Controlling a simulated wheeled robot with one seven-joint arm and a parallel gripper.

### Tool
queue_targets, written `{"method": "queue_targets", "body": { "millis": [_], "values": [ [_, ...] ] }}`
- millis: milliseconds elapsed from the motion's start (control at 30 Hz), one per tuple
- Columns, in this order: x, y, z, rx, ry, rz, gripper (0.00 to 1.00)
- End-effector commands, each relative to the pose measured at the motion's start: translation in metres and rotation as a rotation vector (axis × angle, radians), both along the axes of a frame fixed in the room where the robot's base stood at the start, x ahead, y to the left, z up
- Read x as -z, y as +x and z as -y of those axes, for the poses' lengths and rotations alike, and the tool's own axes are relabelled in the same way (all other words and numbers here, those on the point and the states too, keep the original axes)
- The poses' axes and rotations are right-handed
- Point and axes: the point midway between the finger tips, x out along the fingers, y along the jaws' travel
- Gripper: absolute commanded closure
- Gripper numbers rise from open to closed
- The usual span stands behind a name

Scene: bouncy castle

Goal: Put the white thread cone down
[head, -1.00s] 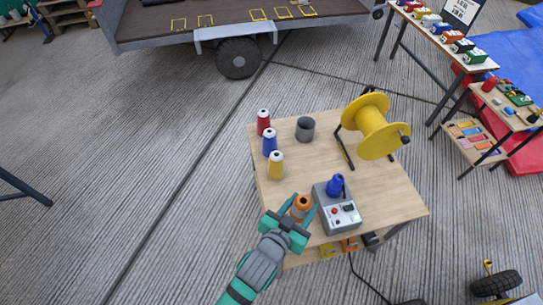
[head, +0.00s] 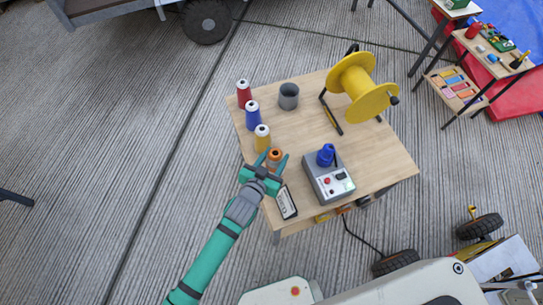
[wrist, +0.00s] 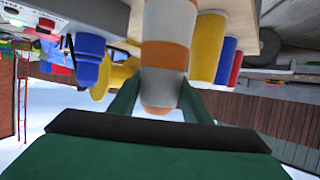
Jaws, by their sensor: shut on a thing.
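In the wrist view the cone has white and orange bands (wrist: 166,55) and sits between the green fingers. My gripper is shut on it at the table's left edge. The cone stands about upright, just in front of the yellow cone (head: 262,140). Red (head: 244,97), blue (head: 252,118) and yellow cones form a row along that edge of the wooden table (head: 305,125). I cannot tell whether the held cone's base touches the tabletop.
A grey cup (head: 289,96) and yellow reel (head: 362,88) stand farther back. The middle of the table is clear.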

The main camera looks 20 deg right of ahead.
Motion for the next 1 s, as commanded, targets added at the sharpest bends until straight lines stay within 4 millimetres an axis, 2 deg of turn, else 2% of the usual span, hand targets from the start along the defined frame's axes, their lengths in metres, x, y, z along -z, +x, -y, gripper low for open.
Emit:
{"method": "queue_targets", "body": {
  "millis": [300,733,767,800,1000],
  "values": [
    [0.036,0.002,0.002,0.005,-0.001,-0.001,0.86],
    [0.042,0.001,0.005,0.011,-0.001,0.001,0.86],
    [0.042,0.001,0.005,0.012,0.000,-0.001,0.49],
    [0.042,0.001,0.005,0.012,0.000,-0.001,0.40],
    [0.042,0.001,0.005,0.013,0.001,-0.001,0.37]
  ]
}}
